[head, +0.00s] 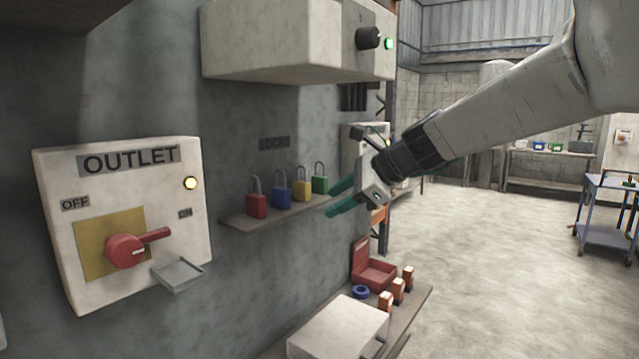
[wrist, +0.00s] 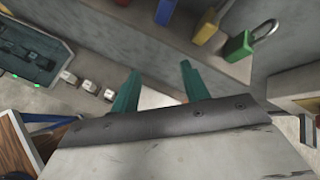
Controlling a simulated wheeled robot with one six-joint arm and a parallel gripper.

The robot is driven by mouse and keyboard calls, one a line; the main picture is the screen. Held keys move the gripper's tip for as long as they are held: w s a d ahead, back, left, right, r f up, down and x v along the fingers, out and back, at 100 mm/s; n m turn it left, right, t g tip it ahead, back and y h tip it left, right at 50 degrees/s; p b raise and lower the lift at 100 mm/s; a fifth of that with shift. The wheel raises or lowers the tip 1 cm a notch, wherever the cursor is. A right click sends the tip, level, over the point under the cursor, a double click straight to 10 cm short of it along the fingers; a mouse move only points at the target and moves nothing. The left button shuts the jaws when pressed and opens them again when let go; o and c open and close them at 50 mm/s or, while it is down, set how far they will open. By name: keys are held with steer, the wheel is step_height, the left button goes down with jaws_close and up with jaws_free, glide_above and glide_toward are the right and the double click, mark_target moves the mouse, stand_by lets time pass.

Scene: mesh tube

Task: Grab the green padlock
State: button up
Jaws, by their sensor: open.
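The green padlock (head: 320,184) stands upright at the right end of a row of padlocks on a narrow wall shelf (head: 240,219). My gripper (head: 334,198) is at the right end of the shelf, its teal fingers pointing left close to the green padlock. In the wrist view the green padlock (wrist: 238,46) lies up and to the right of my gripper (wrist: 158,84), outside the gap between the fingers. The fingers are apart with nothing between them. In the head view I cannot tell whether a finger touches the padlock.
Yellow (head: 302,190), blue (head: 281,196) and red (head: 256,206) padlocks stand left of the green one. A white box (head: 300,40) juts from the wall above. A lower shelf holds a red open case (head: 374,274). The OUTLET panel (head: 125,215) is at left. Open floor lies right.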

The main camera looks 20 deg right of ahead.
mark_target(325, 177)
steer(key=w+d+r+m+t, duration=0.1)
steer(key=w+d+m+t, duration=0.1)
steer(key=w+m, duration=0.25)
steer(key=w+d+r+m+t, duration=0.1)
steer(key=w+d+m, duration=0.2)
steer(key=w, duration=0.3)
steer(key=shift+m, duration=0.45)
steer(key=shift+w+r+x, duration=0.1)
steer(key=shift+r+x, duration=0.05)
steer(key=shift+x, duration=1.15)
steer(key=shift+w+r+x, duration=0.1)
steer(key=shift+r+x, duration=0.1)
steer(key=shift+x, duration=1.1)
steer(key=shift+w+r+x, duration=0.15)
steer(key=shift+x, duration=1.15)
steer(key=shift+d, duration=0.1)
jaws_close()
